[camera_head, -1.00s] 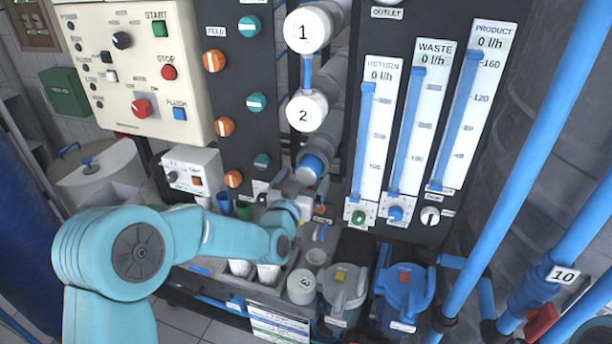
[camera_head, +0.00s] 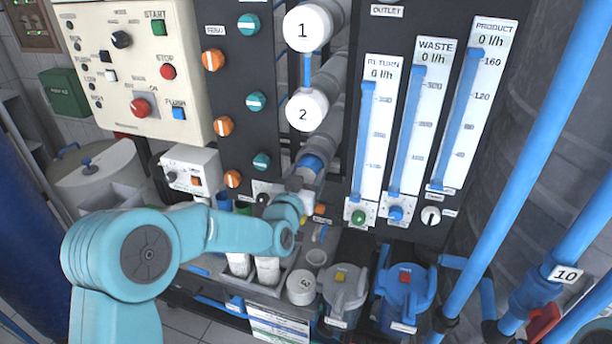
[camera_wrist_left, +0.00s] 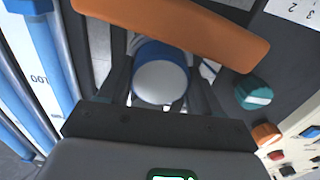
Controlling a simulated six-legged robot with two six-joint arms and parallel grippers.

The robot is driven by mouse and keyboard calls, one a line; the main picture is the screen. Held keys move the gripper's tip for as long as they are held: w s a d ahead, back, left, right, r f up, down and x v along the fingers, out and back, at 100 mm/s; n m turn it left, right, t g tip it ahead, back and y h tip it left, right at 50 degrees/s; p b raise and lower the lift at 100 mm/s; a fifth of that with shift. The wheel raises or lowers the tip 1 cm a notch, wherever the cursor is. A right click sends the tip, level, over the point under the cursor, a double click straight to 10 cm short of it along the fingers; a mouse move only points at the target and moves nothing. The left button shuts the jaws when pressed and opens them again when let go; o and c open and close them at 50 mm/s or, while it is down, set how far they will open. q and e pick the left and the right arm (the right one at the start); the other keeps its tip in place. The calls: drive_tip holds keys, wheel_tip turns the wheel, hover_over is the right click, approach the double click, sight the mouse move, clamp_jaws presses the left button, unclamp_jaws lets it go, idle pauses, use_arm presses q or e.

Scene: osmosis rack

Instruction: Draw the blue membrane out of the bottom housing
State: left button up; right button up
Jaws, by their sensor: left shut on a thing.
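The blue membrane (camera_head: 312,163) shows at the mouth of the grey bottom housing (camera_head: 322,145), the uncapped one below caps 1 and 2. My left gripper (camera_head: 308,184) is at the membrane's front end, shut on it. In the left wrist view, the membrane (camera_wrist_left: 162,72) has a blue rim and a pale round end face, between the two dark fingers of my left gripper (camera_wrist_left: 160,88). How far the membrane reaches inside the housing is hidden. My right gripper is in neither view.
White caps 1 (camera_head: 308,29) and 2 (camera_head: 307,110) close the upper housings. Cap 3 (camera_head: 301,287) lies on the tray below. Flow meters (camera_head: 380,140) stand close on the right, valve knobs (camera_head: 255,101) on the left. An orange bar (camera_wrist_left: 180,30) crosses the wrist view.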

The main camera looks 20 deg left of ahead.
use_arm(q)
drive_tip(key=s+b, duration=0.5)
drive_tip(key=s, duration=0.5)
drive_tip(key=shift+s+a, duration=0.15)
drive_tip(key=shift+s, duration=0.05)
idle(1.7)
